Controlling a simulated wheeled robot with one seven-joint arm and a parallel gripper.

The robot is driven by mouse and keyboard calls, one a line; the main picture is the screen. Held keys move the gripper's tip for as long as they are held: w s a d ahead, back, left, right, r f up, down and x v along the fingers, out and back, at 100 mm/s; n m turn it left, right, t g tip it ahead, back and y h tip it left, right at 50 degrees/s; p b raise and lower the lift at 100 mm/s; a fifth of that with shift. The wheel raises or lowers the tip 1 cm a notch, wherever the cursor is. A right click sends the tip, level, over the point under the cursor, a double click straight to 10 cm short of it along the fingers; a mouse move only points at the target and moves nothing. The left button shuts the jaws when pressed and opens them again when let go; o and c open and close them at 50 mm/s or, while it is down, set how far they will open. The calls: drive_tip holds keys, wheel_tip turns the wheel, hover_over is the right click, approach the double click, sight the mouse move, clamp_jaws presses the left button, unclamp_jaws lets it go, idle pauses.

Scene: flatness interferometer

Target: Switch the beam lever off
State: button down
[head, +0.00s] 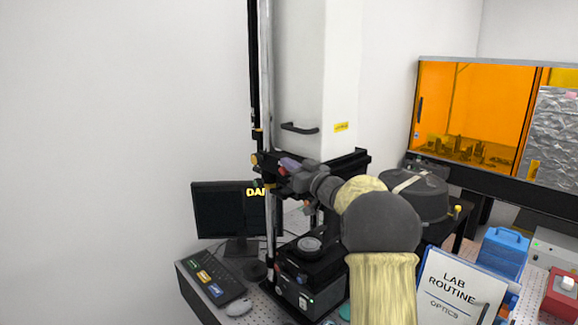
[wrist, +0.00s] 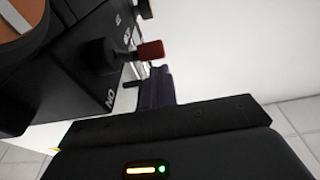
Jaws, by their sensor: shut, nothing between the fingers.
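The beam lever, with a red knob (wrist: 151,50) on a dark stem, sticks out from a black housing (wrist: 65,75) in the wrist view. A white ON label is printed below it, and a smaller label above it is hard to read. My gripper (wrist: 157,78) is shut and empty, its dark fingers just below the red knob; I cannot tell if they touch it. In the head view my gripper (head: 284,166) is at the black mechanism under the white column, and my arm hides much of that area. I cannot make out the lever there.
A monitor (head: 222,212) and keyboard (head: 211,284) stand left of the instrument base (head: 305,283). A LAB ROUTINE binder (head: 458,288), a blue container (head: 503,253) and a red box (head: 562,294) are at the right. The wall side at left is clear.

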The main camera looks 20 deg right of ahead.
drive_tip(key=s+d+r+b, duration=0.1)
drive_tip(key=s+d+r, duration=0.1)
drive_tip(key=s, duration=0.3)
drive_tip(key=s+d+r+b, duration=0.2)
drive_tip(key=s, duration=0.4)
drive_tip(key=shift+d+r, duration=0.2)
drive_tip(key=shift+d, duration=0.15)
